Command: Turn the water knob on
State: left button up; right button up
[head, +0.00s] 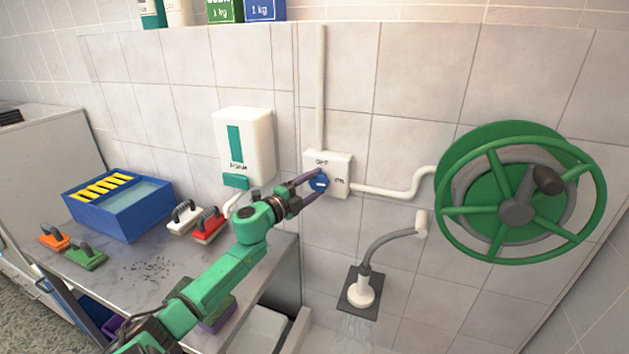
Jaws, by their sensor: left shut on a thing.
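The water knob (319,183) is a small round blue knob with a white mark on its face. It sits on a white wall box (341,172) lettered "OFF" at the top and "ON" at the lower right. My left gripper (313,183) reaches in from the left and is shut on the knob, with its fingers at the knob's edges. The fingers hide part of the knob. Below, a shower head (361,291) hangs on a grey hose, and water appears to spray from it. My right gripper is not in view.
A green hose reel (480,202) stands out from the wall at the right. A white dispenser (243,146) hangs left of the box. The grey counter (150,268) below holds a blue bin (118,212), a red brush (208,226), a white brush (184,218) and other brushes.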

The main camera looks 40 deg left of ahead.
pick_arm(q)
jog(key=shift+m+g+p, duration=0.3)
jog(key=shift+m+p, duration=0.05)
jog(key=shift+m, duration=0.25)
jog(key=o, duration=1.4)
jog(key=shift+c, duration=0.2)
jog(key=shift+s, duration=0.1)
jog(key=shift+s+f, duration=0.15)
jog(key=shift+s, duration=0.4)
jog(key=s+b, duration=0.2)
jog(key=s, duration=1.1)
jog(key=shift+s+a+r, duration=0.15)
jog(key=shift+a+r, duration=0.05)
jog(key=shift+a, duration=0.2)
